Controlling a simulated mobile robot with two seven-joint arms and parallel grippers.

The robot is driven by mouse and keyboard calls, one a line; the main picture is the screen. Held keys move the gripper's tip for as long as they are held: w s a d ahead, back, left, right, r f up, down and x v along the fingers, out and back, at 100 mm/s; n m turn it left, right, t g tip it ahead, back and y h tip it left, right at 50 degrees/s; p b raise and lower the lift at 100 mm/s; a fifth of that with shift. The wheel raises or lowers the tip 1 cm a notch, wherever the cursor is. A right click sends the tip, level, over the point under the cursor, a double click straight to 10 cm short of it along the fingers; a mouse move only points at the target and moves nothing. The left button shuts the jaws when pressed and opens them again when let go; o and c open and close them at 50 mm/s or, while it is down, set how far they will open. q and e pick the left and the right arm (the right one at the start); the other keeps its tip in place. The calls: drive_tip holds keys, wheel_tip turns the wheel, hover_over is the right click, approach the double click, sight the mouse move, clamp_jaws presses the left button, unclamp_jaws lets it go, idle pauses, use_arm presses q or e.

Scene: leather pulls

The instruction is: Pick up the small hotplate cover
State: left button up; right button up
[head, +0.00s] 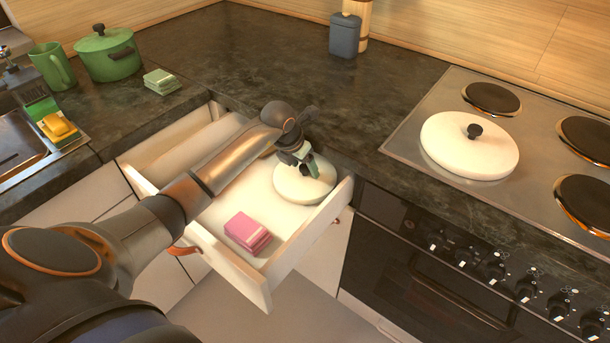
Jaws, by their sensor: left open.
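The small hotplate cover (304,187) is a round white lid lying in the open drawer (258,290), near its right wall. My left arm reaches over the drawer from the left. My left gripper (312,174) is open and points down at the top of this cover; its fingers and wrist hide the cover's knob, so I cannot tell if they touch it. A larger white cover (462,150) with a black knob sits on the hob. My right gripper is not in view.
A pink stack of cloths or sponges (248,232) lies in the drawer's front part. The hob (420,108) is at right, above the oven (430,270). A green pot (106,55), green mug (52,66) and sink (20,150) are at left.

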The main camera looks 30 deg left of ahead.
use_arm(q)
drive_tip(key=shift+c, duration=0.4)
clamp_jaws()
